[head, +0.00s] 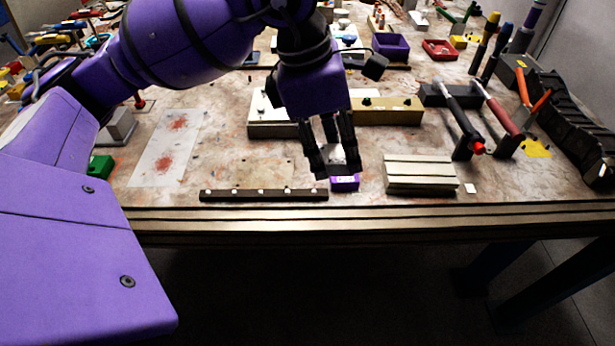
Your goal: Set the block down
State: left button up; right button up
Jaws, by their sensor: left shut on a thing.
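My left gripper (334,168) points down over the front part of the workbench, right of the dark strip. It is shut on a pale grey block (338,154), which shows between the dark fingers and is partly hidden by them. A small purple block (345,184) shows just below the fingertips, near the bench's front edge. I cannot tell whether the grey block touches the purple one. My right gripper is not in view.
A dark strip with several studs (264,195) lies along the front edge of the workbench (232,137). A ribbed pale block (420,173) lies to the right. A tan block (387,111) and a white block (268,115) stand behind.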

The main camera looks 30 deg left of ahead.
pick_arm(q)
jog(key=shift+s+a, duration=0.4)
jog(key=shift+a, duration=0.25)
jog(key=shift+w+f, duration=0.15)
jog(key=w+a+f, duration=0.1)
jog(key=a+f, duration=0.1)
jog(key=a, duration=0.2)
jog(key=w+a+f+p, duration=0.1)
jog(key=a+f, duration=0.2)
jog(key=a, duration=0.1)
jog(key=a+f, duration=0.3)
jog(key=a, duration=0.1)
jog(key=shift+w+p, duration=0.3)
jog(key=shift+w, duration=0.1)
jog(key=shift+w+a+f, duration=0.15)
jog(key=shift+a+f, duration=0.35)
jog(key=shift+f, duration=0.25)
jog(key=f, duration=0.3)
jog(key=shift+a+f, duration=0.15)
jog(key=shift+a, duration=0.05)
